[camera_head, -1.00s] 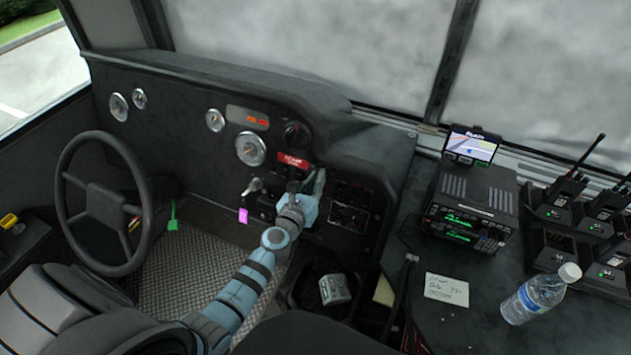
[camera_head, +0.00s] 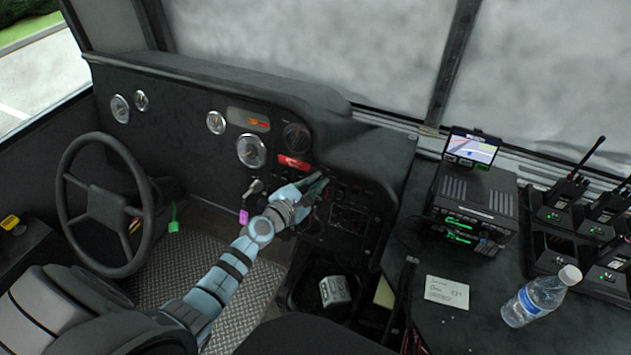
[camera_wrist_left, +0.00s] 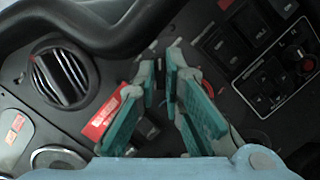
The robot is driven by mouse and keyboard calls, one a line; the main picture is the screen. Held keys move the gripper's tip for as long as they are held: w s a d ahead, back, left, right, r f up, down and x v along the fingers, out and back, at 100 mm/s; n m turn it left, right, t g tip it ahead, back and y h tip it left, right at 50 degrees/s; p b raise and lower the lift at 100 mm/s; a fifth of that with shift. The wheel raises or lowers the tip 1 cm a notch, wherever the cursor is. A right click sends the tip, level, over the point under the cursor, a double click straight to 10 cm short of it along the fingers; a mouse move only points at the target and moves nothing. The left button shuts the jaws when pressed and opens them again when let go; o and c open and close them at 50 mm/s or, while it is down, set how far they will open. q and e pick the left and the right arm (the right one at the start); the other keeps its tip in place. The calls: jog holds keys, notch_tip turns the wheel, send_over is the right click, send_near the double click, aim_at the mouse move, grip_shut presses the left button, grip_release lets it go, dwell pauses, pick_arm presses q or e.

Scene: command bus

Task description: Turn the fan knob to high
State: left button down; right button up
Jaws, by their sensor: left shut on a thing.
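My left gripper (camera_head: 320,184) is at the dashboard panel, below and right of the red label. Its teal fingers also show in the left wrist view (camera_wrist_left: 165,62), with their tips close together at the panel. They are shut on a small control there, apparently the fan knob, which the fingers hide. Its pointer and setting cannot be read. My right gripper is in neither view.
A round vent (camera_head: 296,137) and the red label (camera_head: 293,162) are above the gripper. The steering wheel (camera_head: 64,190) is left. A bottle (camera_head: 540,296) and radio (camera_head: 472,207) are at the right.

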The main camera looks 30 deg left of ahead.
pick_arm(q)
jog(key=m+g+p, duration=0.1)
jog(key=m, duration=0.5)
jog(key=shift+h, duration=0.3)
dwell(0.4)
jog(key=c, duration=1.7)
grip_release()
jog(key=shift+w+a, duration=0.1)
jog(key=shift+w, duration=0.05)
jog(key=v, duration=1.2)
